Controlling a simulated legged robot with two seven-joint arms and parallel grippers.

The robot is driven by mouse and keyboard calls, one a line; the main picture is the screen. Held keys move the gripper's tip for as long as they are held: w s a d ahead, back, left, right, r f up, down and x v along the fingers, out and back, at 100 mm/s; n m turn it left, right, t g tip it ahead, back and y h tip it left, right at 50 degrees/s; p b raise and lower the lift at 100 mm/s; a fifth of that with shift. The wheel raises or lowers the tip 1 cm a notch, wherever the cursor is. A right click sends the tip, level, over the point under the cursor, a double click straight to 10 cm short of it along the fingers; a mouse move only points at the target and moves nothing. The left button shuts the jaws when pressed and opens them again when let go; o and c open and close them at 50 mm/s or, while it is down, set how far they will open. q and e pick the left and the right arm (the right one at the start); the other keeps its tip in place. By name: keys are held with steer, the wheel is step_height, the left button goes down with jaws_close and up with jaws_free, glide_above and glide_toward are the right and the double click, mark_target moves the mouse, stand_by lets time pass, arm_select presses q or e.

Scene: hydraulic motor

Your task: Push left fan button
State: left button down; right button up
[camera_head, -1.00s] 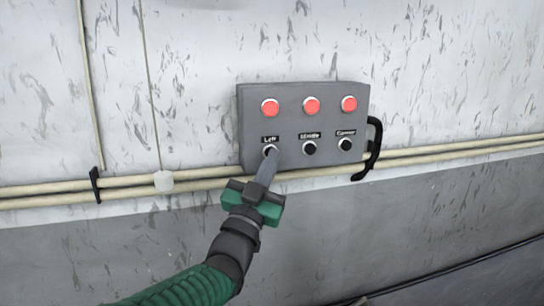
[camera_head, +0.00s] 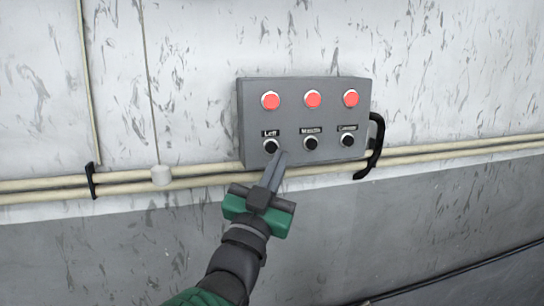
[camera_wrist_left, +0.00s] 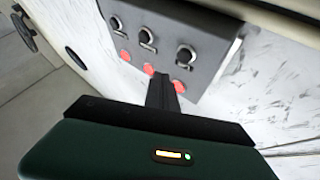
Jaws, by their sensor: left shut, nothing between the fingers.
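A grey control box (camera_head: 290,120) hangs on the wall in the head view, with three red round lights above three black buttons. The left button (camera_head: 271,146), under the label "Left", is black with a pale rim and shows almost whole. My left gripper (camera_head: 281,155) comes from below, shut and empty, its tips just below and right of that button. The tips look apart from it, though the depth gap is hard to judge. In the left wrist view the box appears upside down, with my shut fingers (camera_wrist_left: 163,92) in front. My right gripper is not in view.
The middle button (camera_head: 311,143) and right button (camera_head: 347,140) sit beside the left one. A black curved handle or cable (camera_head: 376,147) is at the box's right side. Pale pipes (camera_head: 130,185) run along the wall behind. The space in front of the wall is free.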

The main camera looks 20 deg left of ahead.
arm_select(q)
steer(key=shift+s+d, duration=0.55)
steer(key=shift+s, duration=0.25)
steer(key=shift+w, duration=0.15)
stand_by(1.5)
steer(key=s+m+p, duration=0.1)
steer(key=m+p, duration=0.1)
steer(key=m, duration=0.4)
steer(key=s+d+m+p, duration=0.1)
steer(key=m+p, duration=0.1)
steer(key=m, duration=0.5)
steer(key=s+d+m+g+h+p, duration=0.1)
steer(key=m+p, duration=0.1)
steer(key=m, duration=0.4)
steer(key=shift+s, duration=0.15)
